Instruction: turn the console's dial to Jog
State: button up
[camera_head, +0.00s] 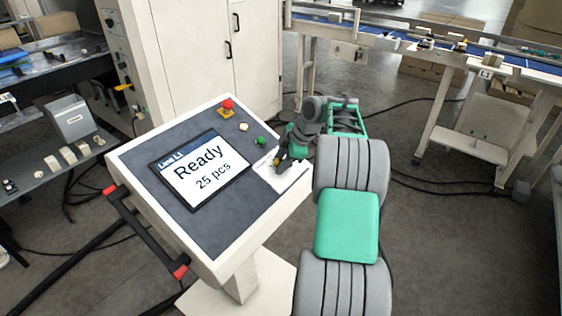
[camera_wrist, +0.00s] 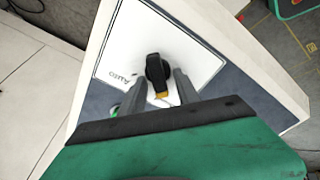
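The console (camera_head: 222,232) stands in front of me, its screen (camera_head: 200,168) reading "Ready" and "25 pcs". In the wrist view, the black dial (camera_wrist: 154,70) with a yellow mark sits on a white plate (camera_wrist: 190,45). The word "Auto" is printed to the dial's left; no Jog label is legible. My gripper (camera_wrist: 162,84) has one finger on each side of the dial, very close to it. I cannot tell whether both fingers press on it. In the head view, my gripper (camera_head: 277,162) is at the console's right side and hides most of the dial.
A red button (camera_head: 227,104), a white button (camera_head: 243,127) and a green button (camera_head: 261,142) lie near the dial on the panel. A black handle bar with red ends (camera_head: 145,232) runs along the console's left side. A white cabinet (camera_head: 200,55) stands behind; a conveyor (camera_head: 390,43) is at the back right.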

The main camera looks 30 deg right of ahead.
jog(key=shift+c, duration=0.4)
grip_shut()
jog(key=m, duration=0.2)
jog(key=m+p, duration=0.1)
jog(key=m, duration=0.1)
jog(key=shift+w+d+r, duration=0.15)
jog(key=shift+w+d+m+h+p, duration=0.1)
jog(key=shift+m+h+p, duration=0.15)
jog(key=shift+m, duration=1)
jog(key=shift+w+d+m+h+p, duration=0.15)
jog(key=shift+m+p, duration=0.1)
jog(key=shift+m, duration=1)
jog(key=shift+s, duration=0.1)
jog(key=shift+o, duration=0.4)
grip_release()
